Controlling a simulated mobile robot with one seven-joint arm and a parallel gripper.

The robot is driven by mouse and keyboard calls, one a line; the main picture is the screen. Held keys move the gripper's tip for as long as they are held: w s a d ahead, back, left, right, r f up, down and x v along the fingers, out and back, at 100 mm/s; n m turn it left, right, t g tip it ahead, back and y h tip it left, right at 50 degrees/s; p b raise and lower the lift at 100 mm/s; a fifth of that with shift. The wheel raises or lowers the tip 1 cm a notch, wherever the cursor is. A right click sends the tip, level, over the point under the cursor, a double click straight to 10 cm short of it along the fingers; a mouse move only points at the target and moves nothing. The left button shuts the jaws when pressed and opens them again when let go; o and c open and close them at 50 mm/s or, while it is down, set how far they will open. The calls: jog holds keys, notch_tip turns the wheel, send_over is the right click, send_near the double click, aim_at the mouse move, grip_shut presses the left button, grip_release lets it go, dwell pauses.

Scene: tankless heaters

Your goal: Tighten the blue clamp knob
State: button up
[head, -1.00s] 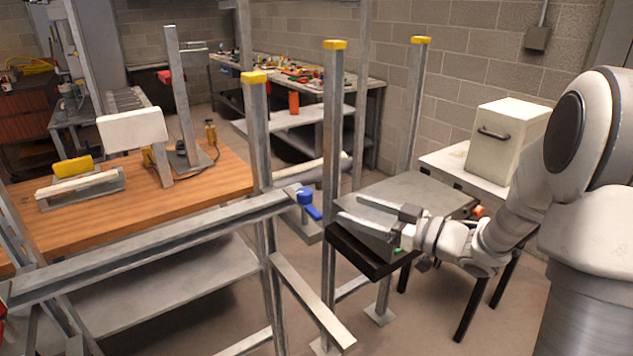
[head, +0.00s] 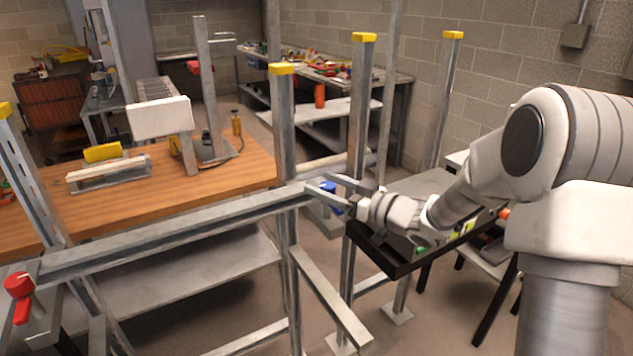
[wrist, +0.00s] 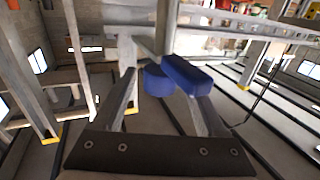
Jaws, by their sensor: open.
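The blue clamp knob (head: 328,187) is at the right end of the grey horizontal beam (head: 190,226), by a yellow-capped post. My gripper (head: 326,184) is at the knob, its fingers pointing left and partly hiding it. In the wrist view the knob (wrist: 186,75) shows as a rounded hub with a bar-shaped handle, between the two fingers of my open gripper (wrist: 162,85). The handle lies close to the right finger. I cannot tell whether either finger touches it.
A red knob (head: 18,287) is on the frame at the far left. Several upright posts (head: 361,120) stand around the knob. A black-edged stand (head: 385,255) is below my arm. A wooden workbench (head: 235,180) lies behind the beam.

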jog(key=shift+x, duration=1.4)
grip_shut()
